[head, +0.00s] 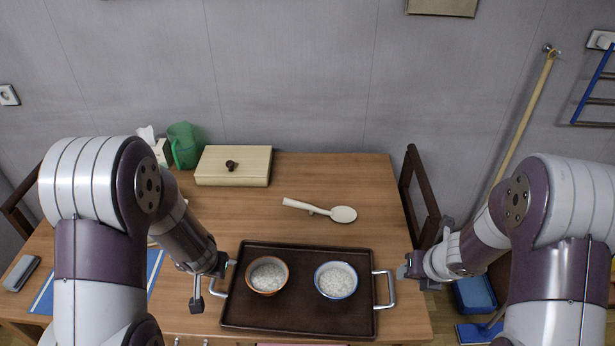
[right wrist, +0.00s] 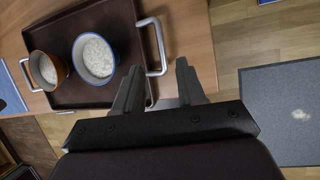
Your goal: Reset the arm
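My left gripper (head: 208,285) is beside the left handle of a dark brown tray (head: 300,318). Its fingers are apart, and I see nothing held between them; whether it touches the handle is unclear. My right gripper (head: 416,268) is just right of the tray's right handle (head: 390,290). In the right wrist view its fingers (right wrist: 158,82) are spread and empty, with the handle (right wrist: 163,48) beyond their tips. An orange-brown bowl (head: 267,291) and a blue-rimmed bowl (head: 336,296), both holding white rice-like contents, stand on the tray.
The tray lies on a wooden table (head: 370,190). A pale spoon (head: 340,214) lies behind it. A wooden box (head: 233,177) and green jug (head: 185,145) stand at the back left. A chair (head: 417,190) is at the right edge. The back right tabletop is clear.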

